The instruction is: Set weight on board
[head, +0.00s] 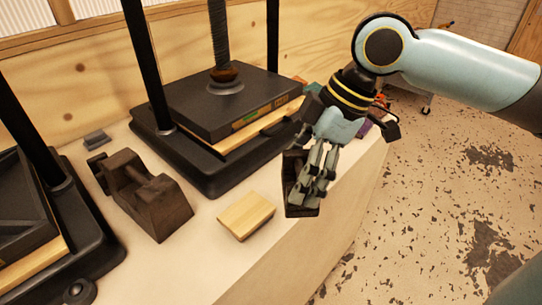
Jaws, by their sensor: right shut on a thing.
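My right gripper (322,172) is at the front edge of the bench, shut on a dark block-like weight (294,182). The weight is partly hidden behind the fingers. I cannot tell whether it touches the bench top. A small light wooden board (246,216) lies on the bench, left of the gripper and apart from it, with nothing on it. My left gripper is not in view.
A black press (215,105) with a screw and a wooden layer stands behind. A second press (35,235) is at the left. Bench (290,245) room around the board is narrow; floor lies at right.

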